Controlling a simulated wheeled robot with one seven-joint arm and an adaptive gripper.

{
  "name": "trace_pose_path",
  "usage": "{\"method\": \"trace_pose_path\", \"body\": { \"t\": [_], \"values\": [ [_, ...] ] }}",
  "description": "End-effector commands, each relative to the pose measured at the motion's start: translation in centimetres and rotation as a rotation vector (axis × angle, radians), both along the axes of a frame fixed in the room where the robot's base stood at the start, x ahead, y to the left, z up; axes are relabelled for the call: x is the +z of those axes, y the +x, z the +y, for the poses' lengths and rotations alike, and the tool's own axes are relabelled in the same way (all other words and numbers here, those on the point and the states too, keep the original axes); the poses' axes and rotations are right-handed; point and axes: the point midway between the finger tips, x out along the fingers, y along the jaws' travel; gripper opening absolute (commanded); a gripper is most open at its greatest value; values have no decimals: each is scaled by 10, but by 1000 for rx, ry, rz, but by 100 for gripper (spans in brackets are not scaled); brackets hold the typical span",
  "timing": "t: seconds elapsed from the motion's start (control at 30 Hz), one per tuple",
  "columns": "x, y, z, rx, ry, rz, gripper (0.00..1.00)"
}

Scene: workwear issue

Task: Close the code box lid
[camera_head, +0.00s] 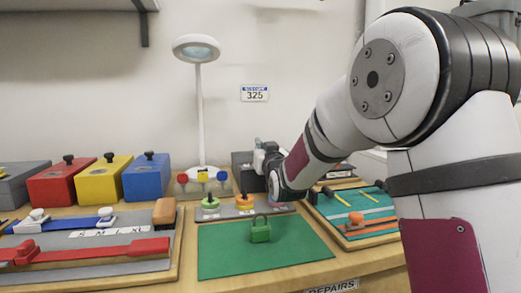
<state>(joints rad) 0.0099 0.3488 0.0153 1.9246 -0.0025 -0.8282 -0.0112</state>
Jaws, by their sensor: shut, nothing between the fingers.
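A dark grey box (241,182), which may be the code box, stands at the back of the bench near the wall. My gripper and wrist cover its right side. I cannot tell whether its lid is raised or down. My gripper (261,149) is small in view, at the upper right of this box, with its fingers shut and empty. I cannot tell whether it touches the box.
A green mat (222,258) carries a green padlock (260,230). Red (75,186), yellow (102,184) and blue (147,180) knobbed boxes stand left. A white lamp (199,110) rises behind a small panel. A tool tray (352,212) lies right.

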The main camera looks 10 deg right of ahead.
Motion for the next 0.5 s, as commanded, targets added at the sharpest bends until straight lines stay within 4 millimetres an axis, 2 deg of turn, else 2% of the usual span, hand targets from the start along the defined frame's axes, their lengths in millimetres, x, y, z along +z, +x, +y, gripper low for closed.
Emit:
{"method": "trace_pose_path", "body": {
  "t": [0.37, 0.5],
  "values": [
    [1, 0, 0, 0, 0, 0, 0],
    [12, 0, 0, 0, 0, -3, 0]
  ]
}}
